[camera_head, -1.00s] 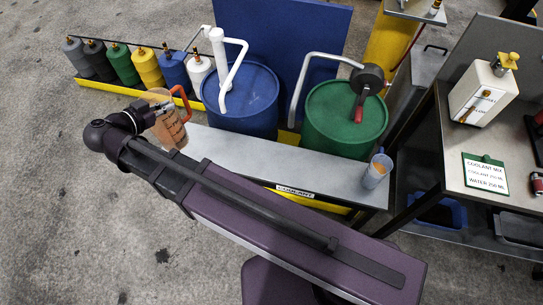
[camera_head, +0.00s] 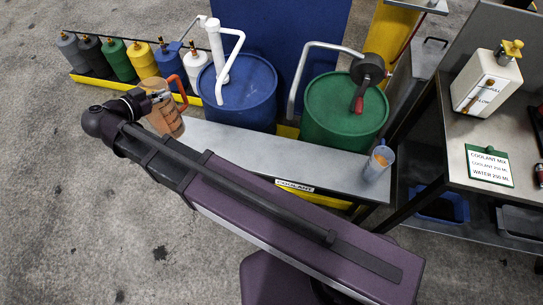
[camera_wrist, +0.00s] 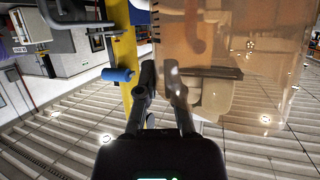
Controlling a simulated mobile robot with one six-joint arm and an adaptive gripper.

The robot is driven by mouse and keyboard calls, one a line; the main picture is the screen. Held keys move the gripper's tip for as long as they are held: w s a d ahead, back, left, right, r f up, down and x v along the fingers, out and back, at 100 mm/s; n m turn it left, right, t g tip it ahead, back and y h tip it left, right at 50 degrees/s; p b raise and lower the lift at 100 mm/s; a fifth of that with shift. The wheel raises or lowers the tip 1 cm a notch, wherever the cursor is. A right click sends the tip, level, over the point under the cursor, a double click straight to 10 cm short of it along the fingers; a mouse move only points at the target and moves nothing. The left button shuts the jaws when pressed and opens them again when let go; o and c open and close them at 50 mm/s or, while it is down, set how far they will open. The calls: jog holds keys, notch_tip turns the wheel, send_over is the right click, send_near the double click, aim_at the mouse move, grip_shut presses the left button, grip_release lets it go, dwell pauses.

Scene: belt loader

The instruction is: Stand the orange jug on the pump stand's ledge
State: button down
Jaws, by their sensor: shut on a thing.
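The orange jug (camera_head: 168,121) is a see-through beaker with an orange handle, upright or nearly so at the left end of the pump stand's ledge (camera_head: 262,151). The ledge is a long grey strip with a "COOLANT" label on its front edge. My gripper (camera_head: 157,97) is shut on the jug, at its upper part in the head view. In the wrist view, the jug's clear wall (camera_wrist: 225,70) fills the upper right beside my fingers (camera_wrist: 165,85). The jug's base seems to be off the ledge's left end; its height above the floor cannot be told.
A blue drum (camera_head: 238,95) with a white pump and a green drum (camera_head: 340,112) with a crank pump stand behind the ledge. A small cup (camera_head: 377,165) is at the ledge's right end. Several coloured bottles stand in a yellow tray (camera_head: 84,80) at left. The ledge's middle is clear.

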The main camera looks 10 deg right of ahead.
jog(key=w+a+f+b, duration=0.1)
jog(key=w+f+b, duration=0.9)
jog(key=w, duration=0.3)
jog(key=shift+w+a+f+m+b, duration=0.2)
jog(key=shift+a+f+m+b, duration=0.15)
jog(key=shift+f, duration=0.5)
jog(key=shift+d, duration=0.1)
notch_tip(320, 180, down, 6)
jog(key=b, duration=0.6)
jog(key=shift+f, duration=0.15)
jog(key=shift+f+b, duration=1.85)
jog(key=shift+b, duration=0.2)
jog(key=shift+f, duration=0.15)
jog(key=c, duration=0.8)
grip_release()
